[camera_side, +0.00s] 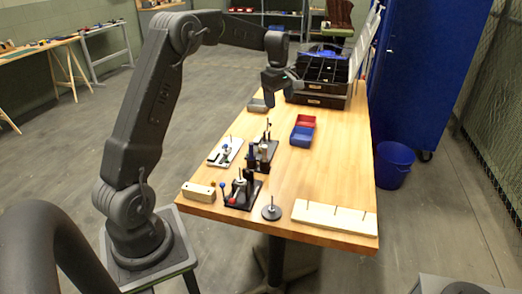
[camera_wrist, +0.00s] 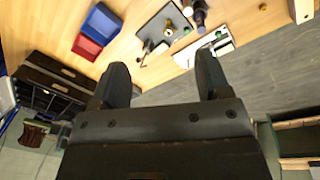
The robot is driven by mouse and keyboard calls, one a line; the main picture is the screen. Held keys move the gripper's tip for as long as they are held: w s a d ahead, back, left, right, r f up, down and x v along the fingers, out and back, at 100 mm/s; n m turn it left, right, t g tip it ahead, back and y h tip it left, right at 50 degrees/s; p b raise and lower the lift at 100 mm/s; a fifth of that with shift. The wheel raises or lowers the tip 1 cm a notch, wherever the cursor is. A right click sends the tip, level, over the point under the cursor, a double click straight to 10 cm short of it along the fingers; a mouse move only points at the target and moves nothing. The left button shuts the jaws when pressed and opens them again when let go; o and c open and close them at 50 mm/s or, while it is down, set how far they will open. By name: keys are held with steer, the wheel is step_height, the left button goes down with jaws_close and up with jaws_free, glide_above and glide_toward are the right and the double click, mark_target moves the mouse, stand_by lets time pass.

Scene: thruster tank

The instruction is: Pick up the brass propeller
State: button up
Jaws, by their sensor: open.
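I cannot pick out a brass propeller with certainty; the parts are too small. In the wrist view a small brass-coloured piece (camera_wrist: 168,24) shows on a dark-based fixture (camera_wrist: 153,32), and another brass-coloured spot (camera_wrist: 263,7) is near the top right. In the side view two dark-based fixtures with upright parts, one farther back (camera_side: 262,153) and one nearer (camera_side: 242,193), stand on the table. My gripper (camera_side: 279,98) is above the far part of the table, near the black organiser. In the wrist view its fingers (camera_wrist: 162,72) are apart with nothing between them.
The black compartment organiser (camera_side: 313,99) stands at the table's far end. Red (camera_side: 304,121) and blue (camera_side: 301,137) bins sit mid-table. A white-based fixture (camera_side: 222,155), wooden block (camera_side: 198,192), round dark stand (camera_side: 271,212) and pale pinned board (camera_side: 335,217) are nearer. The right-middle tabletop is clear.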

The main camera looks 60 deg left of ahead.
steer(key=a+f+n+g, duration=0.1)
steer(key=a+f+n, duration=0.5)
steer(key=a+f, duration=0.6)
glide_above(261, 146)
steer(key=shift+n+h, duration=0.3)
steer(key=shift+h, duration=0.1)
steer(key=f, duration=0.7)
steer(key=shift+w+a+f, duration=0.15)
steer(key=shift+a+f, duration=0.05)
steer(key=shift+f, duration=3.25)
steer(key=c, duration=1)
steer(key=shift+o, duration=0.2)
step_height(261, 146, up, 10)
steer(key=shift+r, duration=0.1)
